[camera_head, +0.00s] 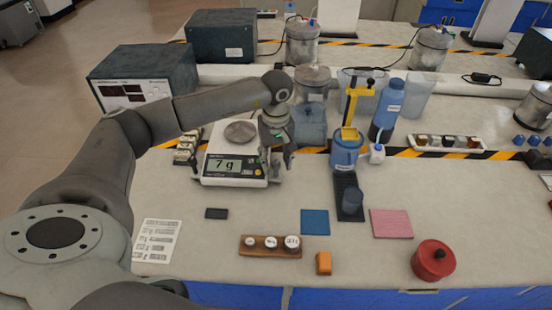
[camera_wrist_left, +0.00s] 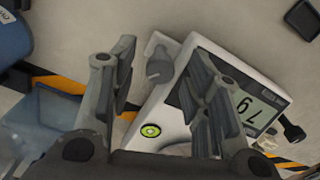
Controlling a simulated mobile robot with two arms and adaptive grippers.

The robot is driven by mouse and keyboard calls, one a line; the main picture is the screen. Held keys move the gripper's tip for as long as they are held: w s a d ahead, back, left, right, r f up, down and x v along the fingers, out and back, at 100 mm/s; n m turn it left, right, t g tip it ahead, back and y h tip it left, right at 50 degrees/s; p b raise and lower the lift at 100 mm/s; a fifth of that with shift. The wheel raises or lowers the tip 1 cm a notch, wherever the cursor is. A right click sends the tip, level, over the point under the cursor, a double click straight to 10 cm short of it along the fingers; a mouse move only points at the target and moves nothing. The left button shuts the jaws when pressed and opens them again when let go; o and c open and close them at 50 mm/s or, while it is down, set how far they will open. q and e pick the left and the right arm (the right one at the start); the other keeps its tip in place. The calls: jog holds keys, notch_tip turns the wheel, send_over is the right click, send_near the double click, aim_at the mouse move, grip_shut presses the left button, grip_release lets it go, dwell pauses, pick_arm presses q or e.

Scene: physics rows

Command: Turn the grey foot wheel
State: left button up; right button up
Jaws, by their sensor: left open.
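The white scale (camera_head: 212,179) stands on the bench with a round pan on top, and its display reads 7 g. The grey foot wheel (camera_wrist_left: 158,67) sticks out at one front corner of the scale in the wrist view. A darker foot wheel (camera_wrist_left: 293,131) shows at the other front corner. My left gripper (camera_head: 277,163) hangs at the scale's right front corner, pointing down. In the wrist view its two fingers (camera_wrist_left: 162,60) are spread, with the grey wheel between them in the picture. I see no finger touching the wheel. My right gripper is not in view.
A blue jug (camera_head: 347,154) and a black strip (camera_head: 347,192) with a dark cup stand to the right. A wooden block with weights (camera_head: 270,252), a blue mat (camera_head: 315,222) and a small black box (camera_head: 216,213) lie in front. Bare bench separates them from the scale.

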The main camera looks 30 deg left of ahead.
aim_at(276, 163)
pick_arm(q)
notch_tip(276, 163, up, 12)
dwell(0.6)
jog(key=shift+f, duration=0.1)
dwell(0.4)
